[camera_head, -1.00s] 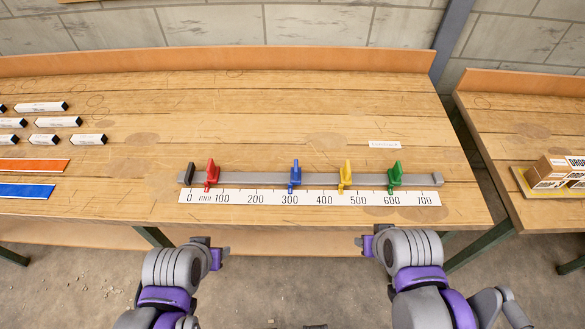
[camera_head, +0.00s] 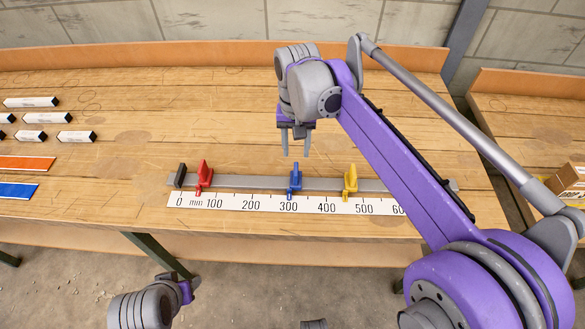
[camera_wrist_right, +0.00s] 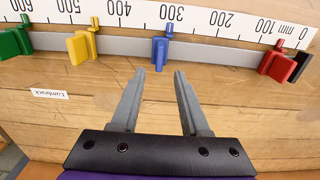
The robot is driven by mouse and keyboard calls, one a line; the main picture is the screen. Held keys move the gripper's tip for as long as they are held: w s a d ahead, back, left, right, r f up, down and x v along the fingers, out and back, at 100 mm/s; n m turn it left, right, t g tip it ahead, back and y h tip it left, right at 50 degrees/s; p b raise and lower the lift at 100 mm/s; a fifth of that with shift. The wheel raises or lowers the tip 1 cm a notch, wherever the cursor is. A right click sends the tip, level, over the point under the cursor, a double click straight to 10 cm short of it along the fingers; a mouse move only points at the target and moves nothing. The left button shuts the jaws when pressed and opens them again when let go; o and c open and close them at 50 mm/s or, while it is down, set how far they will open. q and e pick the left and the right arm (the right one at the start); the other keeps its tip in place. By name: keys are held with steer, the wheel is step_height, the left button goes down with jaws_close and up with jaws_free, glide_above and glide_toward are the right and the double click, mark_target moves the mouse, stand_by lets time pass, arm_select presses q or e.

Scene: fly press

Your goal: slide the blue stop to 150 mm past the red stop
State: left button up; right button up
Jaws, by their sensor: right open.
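The blue stop (camera_head: 295,178) sits on the grey rail (camera_head: 239,183) with its pointer near 300 on the scale (camera_head: 270,203). The red stop (camera_head: 204,174) is left of it, its pointer near 50. My right gripper (camera_head: 297,153) is open and empty, pointing down beyond the rail, just behind the blue stop. In the right wrist view, the blue stop (camera_wrist_right: 160,48) lies ahead of the open fingertips (camera_wrist_right: 160,73), roughly in line with the gap and apart from them. My left gripper (camera_head: 190,289) is low in front of the bench; its fingers are unclear.
The yellow stop (camera_head: 350,178) is right of the blue one. The green stop (camera_wrist_right: 14,42) shows in the right wrist view; my right arm hides it in the head view. A small label (camera_wrist_right: 48,94) lies on the bench behind the rail. A black end piece (camera_head: 178,174) closes the rail's left end.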

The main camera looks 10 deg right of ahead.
mark_target(296, 168)
step_height(296, 168, down, 9)
steer(key=shift+r+b, duration=0.2)
steer(key=shift+b, duration=0.2)
jaws_close()
stand_by(1.3)
